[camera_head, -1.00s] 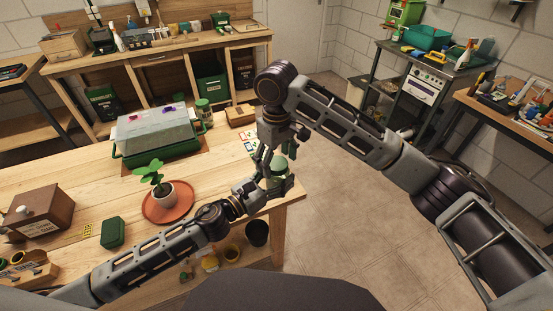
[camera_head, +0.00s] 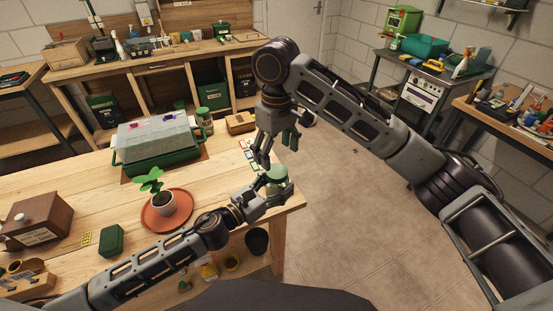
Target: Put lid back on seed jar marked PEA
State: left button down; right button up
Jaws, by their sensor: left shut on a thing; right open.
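The seed jar (camera_head: 281,185) stands near the table's right end, with a pale green round top, the lid (camera_head: 276,173). The lid appears to sit on the jar's mouth; whether it is fully seated cannot be told, and no marking is readable. My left gripper (camera_head: 268,196) is shut on the jar from the lower left and hides part of it. My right gripper (camera_head: 276,153) is open above the jar, its fingers pointing down and apart from the lid.
A potted seedling (camera_head: 163,201) on a terracotta saucer (camera_head: 150,218) is left of my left gripper. Seed packets lie behind the jar. The table's right edge is close to it.

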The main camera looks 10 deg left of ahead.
jog(key=shift+r, duration=2.8)
jog(key=shift+w, duration=0.1)
